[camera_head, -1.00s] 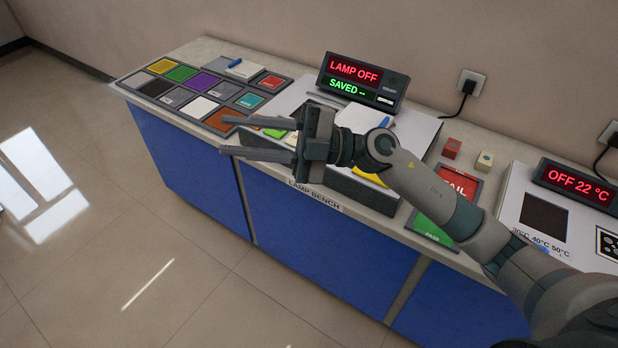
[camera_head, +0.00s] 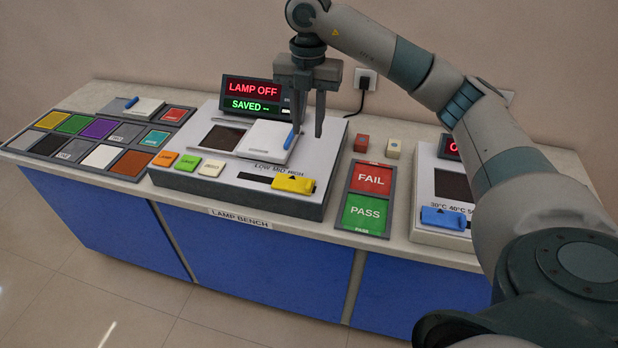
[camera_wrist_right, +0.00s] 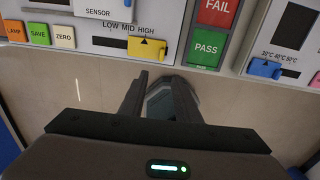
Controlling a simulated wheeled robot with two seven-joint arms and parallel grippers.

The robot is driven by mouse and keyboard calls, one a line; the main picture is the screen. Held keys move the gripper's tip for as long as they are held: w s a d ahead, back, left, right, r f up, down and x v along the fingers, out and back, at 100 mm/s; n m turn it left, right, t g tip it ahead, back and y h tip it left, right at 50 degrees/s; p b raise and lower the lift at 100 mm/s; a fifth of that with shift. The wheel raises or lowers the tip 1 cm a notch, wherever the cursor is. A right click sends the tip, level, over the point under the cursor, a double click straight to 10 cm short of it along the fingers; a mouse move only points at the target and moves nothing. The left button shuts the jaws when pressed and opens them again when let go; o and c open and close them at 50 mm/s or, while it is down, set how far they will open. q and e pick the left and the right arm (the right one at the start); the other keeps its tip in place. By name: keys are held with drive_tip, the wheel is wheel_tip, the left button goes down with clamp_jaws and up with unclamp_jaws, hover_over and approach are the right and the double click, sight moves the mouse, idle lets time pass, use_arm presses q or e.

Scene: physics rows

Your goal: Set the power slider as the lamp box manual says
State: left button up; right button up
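The lamp box (camera_head: 240,190) stands on the bench, with its display (camera_head: 252,95) reading LAMP OFF and SAVED --. Its yellow power slider knob (camera_head: 294,184) sits at the right end of the slot, by HIGH; it also shows in the right wrist view (camera_wrist_right: 148,49) under HIGH. My right gripper (camera_head: 308,130) points down over the back right of the box, fingers apart and empty, behind and above the knob in the head view. A white lid-like piece with a blue handle (camera_head: 268,140) lies on the box top. No manual is recognisable. My left gripper is out of view.
Orange, green and cream buttons (camera_head: 188,163) are left of the slider. A tray of coloured tiles (camera_head: 100,130) lies further left. A FAIL/PASS panel (camera_head: 367,198), two small blocks and a heater box (camera_head: 440,185) with a blue slider are to the right.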

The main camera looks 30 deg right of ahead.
sight(309, 183)
drive_tip(key=shift+d+r, duration=0.1)
drive_tip(key=shift+d, duration=0.1)
wheel_tip(309, 183, down, 18)
drive_tip(key=p, duration=0.4)
drive_tip(key=shift+r+p, duration=0.25)
drive_tip(key=shift+p, duration=0.15)
idle(0.3)
clamp_jaws()
